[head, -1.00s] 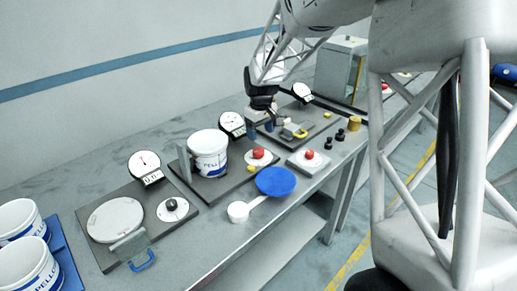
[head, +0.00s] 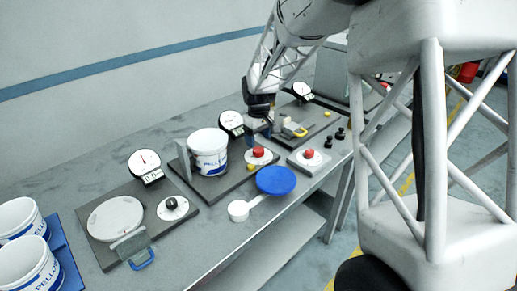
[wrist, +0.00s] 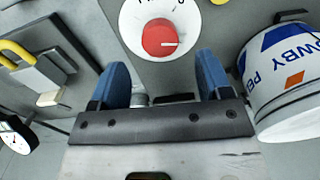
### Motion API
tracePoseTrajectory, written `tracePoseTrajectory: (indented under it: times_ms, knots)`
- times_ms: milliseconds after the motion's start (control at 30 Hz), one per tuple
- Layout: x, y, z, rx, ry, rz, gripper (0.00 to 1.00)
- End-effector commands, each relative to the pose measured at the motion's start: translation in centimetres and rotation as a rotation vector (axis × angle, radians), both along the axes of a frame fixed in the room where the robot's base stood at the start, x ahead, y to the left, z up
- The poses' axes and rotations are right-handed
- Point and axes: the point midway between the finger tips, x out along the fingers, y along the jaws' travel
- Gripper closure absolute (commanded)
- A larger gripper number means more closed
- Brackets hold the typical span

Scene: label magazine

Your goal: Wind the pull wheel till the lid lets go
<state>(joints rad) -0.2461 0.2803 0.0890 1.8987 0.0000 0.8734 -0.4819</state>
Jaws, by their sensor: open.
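A red knob (head: 258,152) with a white pointer line sits on a white dial (wrist: 135,15) at the middle station. The red knob (wrist: 162,38) also shows ahead of my fingers in the wrist view. My gripper (head: 259,130) hangs just behind and above it. Its two blue fingers (wrist: 162,78) are apart with nothing between them, and do not touch the knob. A white tub (head: 208,155) stands left of the knob on a dark plate. A second red knob (head: 309,153) sits on a separate pale box. I cannot tell which knob is the pull wheel.
A yellow-handled clamp (head: 294,131) stands right of my gripper. A black knob (head: 172,203) and round plate (head: 115,219) are at left. Bare table lies behind the left station.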

Motion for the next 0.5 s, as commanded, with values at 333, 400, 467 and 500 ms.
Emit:
tracePoseTrajectory:
  times_ms: [333, 400, 467, 500]
  knots:
    - [0.0, 0.0, -3.9, 0.0, 0.001, 0.0, 0.29]
    - [0.0, 0.0, -4.4, 0.0, 0.0, 0.0, 0.29]
    - [0.0, 0.0, -4.6, 0.0, 0.0, 0.0, 0.29]
    - [0.0, 0.0, -4.8, 0.0, 0.0, 0.0, 0.29]
